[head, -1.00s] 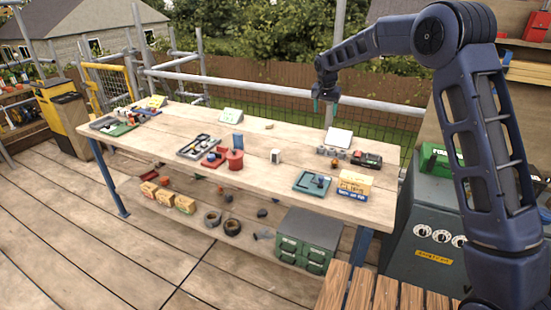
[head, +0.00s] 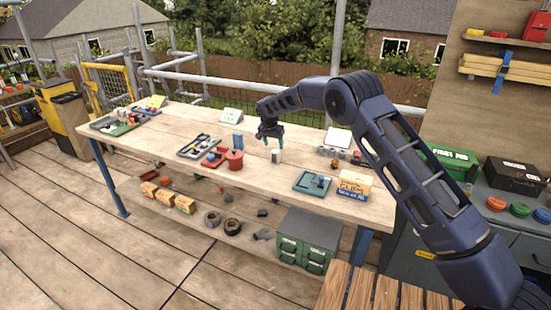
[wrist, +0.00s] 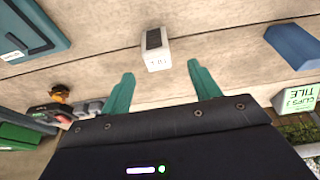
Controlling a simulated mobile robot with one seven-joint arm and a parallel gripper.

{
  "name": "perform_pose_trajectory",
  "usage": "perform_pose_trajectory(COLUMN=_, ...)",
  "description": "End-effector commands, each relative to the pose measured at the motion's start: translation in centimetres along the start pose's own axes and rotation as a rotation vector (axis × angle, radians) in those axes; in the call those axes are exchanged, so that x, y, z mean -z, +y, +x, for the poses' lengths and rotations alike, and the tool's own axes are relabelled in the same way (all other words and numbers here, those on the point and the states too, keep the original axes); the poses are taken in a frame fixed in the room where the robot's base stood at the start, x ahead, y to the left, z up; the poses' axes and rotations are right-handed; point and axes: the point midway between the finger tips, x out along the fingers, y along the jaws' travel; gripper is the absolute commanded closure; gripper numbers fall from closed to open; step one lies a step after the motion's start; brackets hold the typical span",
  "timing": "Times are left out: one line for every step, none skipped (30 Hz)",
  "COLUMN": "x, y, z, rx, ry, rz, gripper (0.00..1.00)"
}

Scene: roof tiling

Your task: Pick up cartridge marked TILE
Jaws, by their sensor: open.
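A small white cartridge (head: 276,157) with a dark panel stands on the workbench (head: 140,150) near its middle. In the wrist view the cartridge (wrist: 157,57) lies just beyond the fingertips, between their lines; small lettering on it is too blurred to read surely. My gripper (head: 273,140) is above and slightly behind the cartridge in the head view. In the wrist view my gripper (wrist: 161,72) shows two green fingers spread apart with nothing between them. It does not appear to touch the cartridge.
A blue block (head: 238,141) and a red round container (head: 235,160) stand left of the cartridge. A teal tray (head: 312,183) and a yellow box (head: 354,185) are at the right front. A sign reading CLIPS 3 TILE (wrist: 298,98) shows in the wrist view. Bare wood surrounds the cartridge.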

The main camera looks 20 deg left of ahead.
Motion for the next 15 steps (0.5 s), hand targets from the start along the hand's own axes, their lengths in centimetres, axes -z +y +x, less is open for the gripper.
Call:
perform_pose_trajectory(x=0.0, y=0.1, z=0.9, rx=-0.001, ry=-0.001, rz=0.000, gripper=0.38)
perform_pose_trajectory(x=0.0, y=0.1, z=1.3, rx=0.000, ry=0.000, rz=0.000, gripper=0.38)
perform_pose_trajectory(x=0.0, y=0.1, z=1.9, rx=-0.001, ry=0.000, rz=0.000, gripper=0.38)
perform_pose_trajectory(x=0.0, y=0.1, z=2.3, rx=-0.001, ry=0.000, rz=0.000, gripper=0.38)
perform_pose_trajectory(x=0.0, y=0.1, z=2.7, rx=-0.001, ry=-0.001, rz=0.000, gripper=0.38)
perform_pose_trajectory(x=0.0, y=0.1, z=3.0, rx=-0.001, ry=0.000, rz=0.000, gripper=0.38)
perform_pose_trajectory(x=0.0, y=0.1, z=3.1, rx=0.000, ry=0.000, rz=0.000, gripper=0.38)
perform_pose_trajectory(x=0.0, y=0.1, z=3.3, rx=0.000, ry=0.000, rz=0.000, gripper=0.38)
perform_pose_trajectory(x=0.0, y=0.1, z=3.4, rx=0.000, ry=0.000, rz=0.000, gripper=0.38)
perform_pose_trajectory(x=0.0, y=0.1, z=3.6, rx=0.000, ry=0.000, rz=0.000, gripper=0.38)
perform_pose_trajectory(x=0.0, y=0.1, z=3.7, rx=0.000, ry=0.000, rz=0.000, gripper=0.38)
perform_pose_trajectory(x=0.0, y=0.1, z=4.0, rx=0.000, ry=0.000, rz=0.000, gripper=0.38)
perform_pose_trajectory(x=0.0, y=0.2, z=4.3, rx=0.000, ry=0.000, rz=0.000, gripper=0.38)
perform_pose_trajectory(x=-0.1, y=0.2, z=4.7, rx=-0.001, ry=0.000, rz=-0.001, gripper=0.38)
perform_pose_trajectory(x=-0.1, y=0.3, z=5.2, rx=-0.001, ry=-0.001, rz=-0.001, gripper=0.38)
